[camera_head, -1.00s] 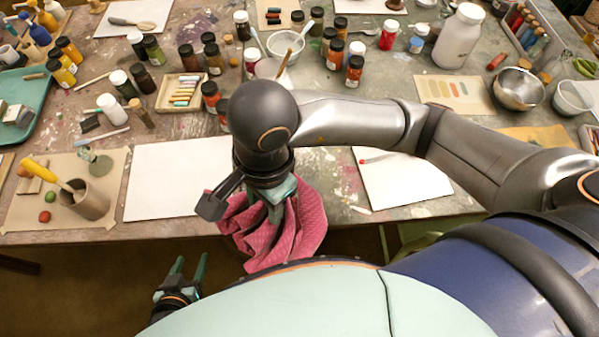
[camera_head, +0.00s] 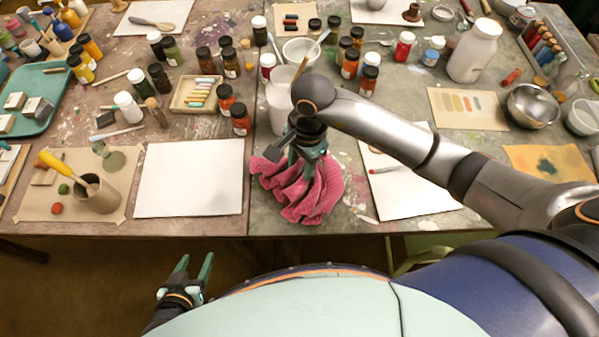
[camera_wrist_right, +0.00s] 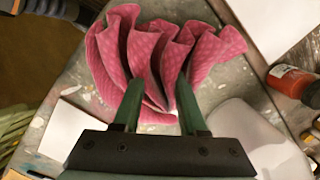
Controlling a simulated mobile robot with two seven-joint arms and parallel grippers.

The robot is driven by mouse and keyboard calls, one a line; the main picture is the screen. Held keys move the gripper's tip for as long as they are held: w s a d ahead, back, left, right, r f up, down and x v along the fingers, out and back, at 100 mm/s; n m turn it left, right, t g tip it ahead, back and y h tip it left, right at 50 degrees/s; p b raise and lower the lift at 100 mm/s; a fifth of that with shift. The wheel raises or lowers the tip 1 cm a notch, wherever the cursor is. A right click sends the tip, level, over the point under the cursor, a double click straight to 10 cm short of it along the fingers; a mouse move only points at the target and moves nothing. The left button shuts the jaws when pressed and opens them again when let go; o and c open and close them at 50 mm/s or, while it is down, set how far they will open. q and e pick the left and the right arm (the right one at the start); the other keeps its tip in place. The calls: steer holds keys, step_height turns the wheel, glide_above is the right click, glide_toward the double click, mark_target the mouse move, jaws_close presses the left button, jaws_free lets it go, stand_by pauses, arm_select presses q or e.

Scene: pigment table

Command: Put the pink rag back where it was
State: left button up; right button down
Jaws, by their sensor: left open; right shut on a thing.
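The pink rag (camera_head: 305,192) lies bunched in folds at the front of the table, between two white sheets. My right gripper (camera_head: 310,150) points down over it and is shut on its upper part. In the right wrist view the rag (camera_wrist_right: 160,55) spreads out beyond the green fingers (camera_wrist_right: 158,105), with a fold between them. The rag seems to rest on or just above the tabletop; I cannot tell which. My left gripper (camera_head: 187,277) is open and empty, below the table's front edge.
A white sheet (camera_head: 190,178) lies left of the rag, another (camera_head: 412,190) to its right. A white container (camera_head: 281,105) stands just behind the rag, near dark-capped jars (camera_head: 241,120). A cup (camera_head: 97,195) stands at the left front.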

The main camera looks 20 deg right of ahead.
steer(key=shift+s+f, duration=0.1)
steer(key=shift+f, duration=1.1)
steer(key=shift+f, duration=0.1)
steer(key=shift+c, duration=2.3)
jaws_free()
steer(key=r, duration=0.8)
steer(key=d+r, duration=0.1)
steer(key=r, duration=0.3)
steer(key=shift+w+d+r, duration=0.1)
steer(key=shift+w, duration=0.2)
